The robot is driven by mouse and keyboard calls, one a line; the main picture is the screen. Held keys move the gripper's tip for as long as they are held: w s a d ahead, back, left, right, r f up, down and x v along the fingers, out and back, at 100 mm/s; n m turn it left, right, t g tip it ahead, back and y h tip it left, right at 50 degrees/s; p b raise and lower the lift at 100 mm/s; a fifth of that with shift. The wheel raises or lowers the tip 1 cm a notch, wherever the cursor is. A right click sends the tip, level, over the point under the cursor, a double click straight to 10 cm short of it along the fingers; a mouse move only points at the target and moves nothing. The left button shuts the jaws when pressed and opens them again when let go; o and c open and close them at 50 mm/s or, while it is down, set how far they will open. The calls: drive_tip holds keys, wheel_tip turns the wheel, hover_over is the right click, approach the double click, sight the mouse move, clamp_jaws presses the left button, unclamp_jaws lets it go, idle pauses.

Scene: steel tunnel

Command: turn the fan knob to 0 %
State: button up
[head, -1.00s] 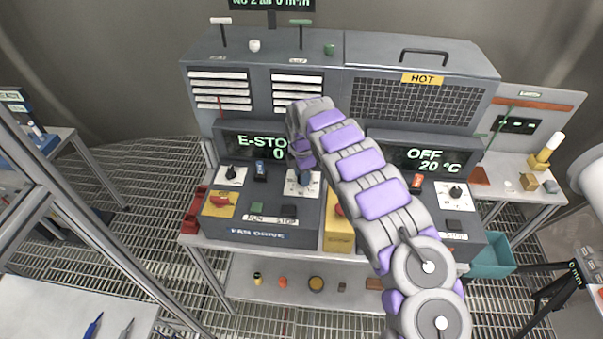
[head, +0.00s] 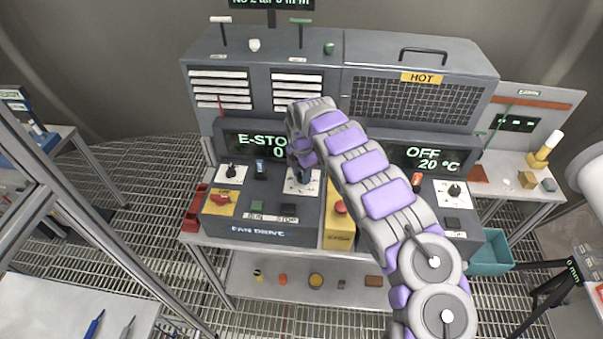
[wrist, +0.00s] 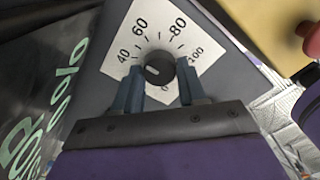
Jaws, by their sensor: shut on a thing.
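The fan knob (wrist: 158,68) is a small round black knob in the wrist view.
A dark display (head: 262,145) above the dial reads "E-STO", partly hidden by my arm, with a 0 below. A red switch on a yellow plate (head: 219,203) is to the left. A red button (head: 340,207) on a yellow box stands close on the right.

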sight(301, 175)
drive_tip(key=o, duration=1.1)
drive_tip(key=shift+w, duration=0.2)
drive_tip(key=shift+c, duration=0.2)
drive_tip(key=shift+r, duration=0.1)
wheel_tip(301, 175, up, 17)
drive_tip(key=shift+a, duration=0.15)
